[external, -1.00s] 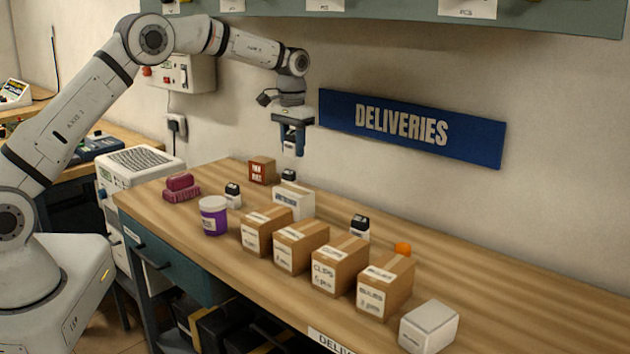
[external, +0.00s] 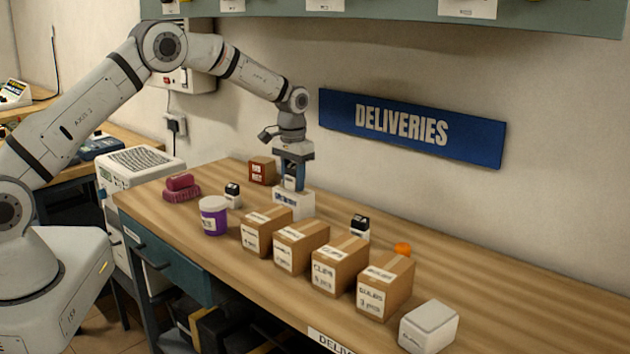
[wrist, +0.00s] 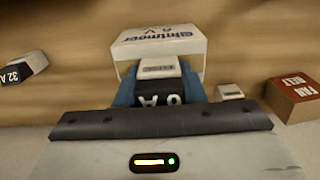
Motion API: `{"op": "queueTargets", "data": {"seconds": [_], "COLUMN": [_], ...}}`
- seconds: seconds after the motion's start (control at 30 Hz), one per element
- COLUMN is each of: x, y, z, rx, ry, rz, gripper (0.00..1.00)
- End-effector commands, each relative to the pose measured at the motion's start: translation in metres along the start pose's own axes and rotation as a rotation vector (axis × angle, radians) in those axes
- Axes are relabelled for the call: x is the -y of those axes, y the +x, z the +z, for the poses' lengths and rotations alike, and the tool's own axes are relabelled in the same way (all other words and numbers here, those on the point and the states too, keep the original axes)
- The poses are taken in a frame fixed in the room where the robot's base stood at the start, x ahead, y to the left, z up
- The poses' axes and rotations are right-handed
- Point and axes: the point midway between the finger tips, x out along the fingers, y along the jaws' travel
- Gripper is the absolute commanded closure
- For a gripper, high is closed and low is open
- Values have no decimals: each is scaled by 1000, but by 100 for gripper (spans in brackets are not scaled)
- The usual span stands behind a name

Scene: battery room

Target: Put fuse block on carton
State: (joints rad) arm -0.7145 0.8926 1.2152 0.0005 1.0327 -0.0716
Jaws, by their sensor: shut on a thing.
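The fuse block (wrist: 160,68), white at one end and black with a partly hidden rating ending in "0 A" at the other, is between the blue fingers of my gripper (wrist: 158,88) in the wrist view. My gripper is shut on it. In the external view my gripper (external: 293,186) points down right over the white carton (external: 293,205). In the wrist view the printed carton (wrist: 155,46), marked "6 V", lies just beyond the block. I cannot tell whether the block touches the carton's top.
A brown "FAN BELT" box (external: 262,171) stands behind the carton. Similar fuse blocks (external: 232,194) (external: 359,227), a purple-labelled tub (external: 213,217) and several brown boxes (external: 337,267) stand nearby. The bench's right part behind the boxes is mostly clear.

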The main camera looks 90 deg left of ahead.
Motion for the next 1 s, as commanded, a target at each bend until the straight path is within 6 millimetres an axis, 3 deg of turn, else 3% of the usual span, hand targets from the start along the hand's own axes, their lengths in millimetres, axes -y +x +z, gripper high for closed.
{"op": "queueTargets", "data": {"seconds": [0.3, 0.63, 1.0], "x": [0, 0, 0], "y": [1, -6, -80], "z": [0, 0, -1], "rx": [0, -1, -4], "ry": [0, 0, 0], "rz": [0, 0, 0], "gripper": [42, 42, 42]}}
